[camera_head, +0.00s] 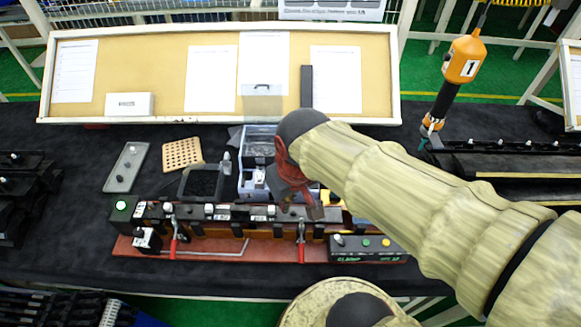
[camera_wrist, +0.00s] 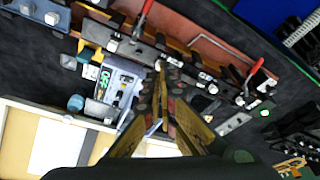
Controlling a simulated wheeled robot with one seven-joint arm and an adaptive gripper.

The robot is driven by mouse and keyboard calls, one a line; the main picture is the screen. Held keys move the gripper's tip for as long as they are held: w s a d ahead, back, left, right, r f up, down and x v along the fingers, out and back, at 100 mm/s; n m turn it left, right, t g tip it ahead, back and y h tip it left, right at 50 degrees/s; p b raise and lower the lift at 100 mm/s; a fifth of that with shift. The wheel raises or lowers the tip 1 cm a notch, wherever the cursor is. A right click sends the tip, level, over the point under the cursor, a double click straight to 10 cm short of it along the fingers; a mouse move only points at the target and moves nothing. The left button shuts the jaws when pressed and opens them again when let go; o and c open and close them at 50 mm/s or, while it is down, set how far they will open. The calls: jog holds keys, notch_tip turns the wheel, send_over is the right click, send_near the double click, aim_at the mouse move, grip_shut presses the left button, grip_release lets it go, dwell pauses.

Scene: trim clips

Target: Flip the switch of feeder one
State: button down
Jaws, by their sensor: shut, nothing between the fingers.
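A grey-blue box with a clear top (camera_head: 258,146), which looks like a feeder, stands behind the long fixture, partly hidden by my arm. In the wrist view the box (camera_wrist: 118,92) lies left of my fingers, with a lit green display (camera_wrist: 90,72) on its front. I cannot make out which small part is the switch, nor any number on the feeder. My gripper (camera_head: 314,212) is shut and empty, pointing down over the fixture, right of and in front of the box. In the wrist view my gripper (camera_wrist: 159,70) has its fingertips together; contact with anything cannot be told.
The long fixture (camera_head: 190,249) carries red-handled clamps (camera_head: 301,242) and a button box (camera_head: 366,247). A black bin (camera_head: 203,183), perforated wooden block (camera_head: 182,154) and grey tray (camera_head: 126,168) lie left. An orange screwdriver (camera_head: 464,58) hangs at right.

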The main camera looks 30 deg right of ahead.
jog(key=shift+w+d+f+m+g+h+p, duration=0.25)
jog(key=shift+w+d+f+m+g+p, duration=0.7)
jog(key=shift+w+d+f+m+p, duration=2.45)
jog(key=shift+w+d+f+n+g+h+p, duration=0.35)
jog(key=shift+w+d+g+p, duration=0.7)
jog(key=shift+w+d, duration=3.1)
jog(key=f, duration=0.4)
jog(key=w+a+f, duration=0.1)
jog(key=f, duration=0.4)
jog(key=w+f, duration=0.1)
jog(key=f, duration=0.3)
jog(key=shift+w+a+f+p, duration=0.1)
jog(key=shift+a+f+p, duration=0.15)
jog(key=shift+p, duration=0.15)
